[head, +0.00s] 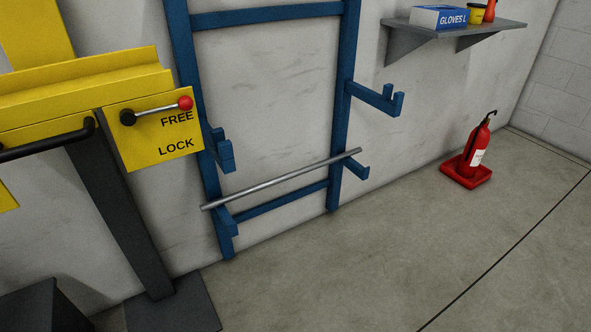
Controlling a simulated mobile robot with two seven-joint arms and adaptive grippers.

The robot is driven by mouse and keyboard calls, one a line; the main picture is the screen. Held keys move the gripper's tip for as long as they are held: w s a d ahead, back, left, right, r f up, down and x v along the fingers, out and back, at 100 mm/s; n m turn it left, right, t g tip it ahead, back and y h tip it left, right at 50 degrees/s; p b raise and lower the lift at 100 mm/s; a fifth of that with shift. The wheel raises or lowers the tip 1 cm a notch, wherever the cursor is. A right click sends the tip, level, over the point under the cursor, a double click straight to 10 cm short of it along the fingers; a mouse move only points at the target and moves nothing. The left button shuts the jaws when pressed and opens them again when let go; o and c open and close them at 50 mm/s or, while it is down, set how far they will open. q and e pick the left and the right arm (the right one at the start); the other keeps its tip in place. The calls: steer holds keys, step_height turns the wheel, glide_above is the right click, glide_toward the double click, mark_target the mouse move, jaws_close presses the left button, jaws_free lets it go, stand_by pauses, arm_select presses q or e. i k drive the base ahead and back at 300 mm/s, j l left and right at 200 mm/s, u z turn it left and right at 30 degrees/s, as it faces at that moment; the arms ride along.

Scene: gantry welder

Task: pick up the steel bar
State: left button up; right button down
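The steel bar (283,180) is a long, thin grey rod in the middle of the head view. It lies across the lower pair of arms of the blue rack (341,110), which stands against the wall. Its left end sticks out past the left lower arm, and its right end reaches just past the right upright. Neither of my grippers is in view, and nothing is touching the bar except the rack.
At left a yellow gantry part carries a FREE/LOCK plate (152,130) with a red-knobbed lever (157,112) and a black handle (46,141). A fire extinguisher (475,150) stands at right. A shelf (453,32) holds a glove box (438,17). Floor before the rack is clear.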

mark_target(218, 202)
steer(key=i, duration=0.1)
steer(key=i+j+u, duration=0.1)
steer(key=i+j, duration=0.15)
steer(key=i, duration=0.15)
steer(key=i+j+u, duration=0.15)
steer(key=i, duration=0.25)
steer(key=i+j+u, duration=0.1)
steer(key=i+j, duration=0.15)
steer(key=i, duration=0.2)
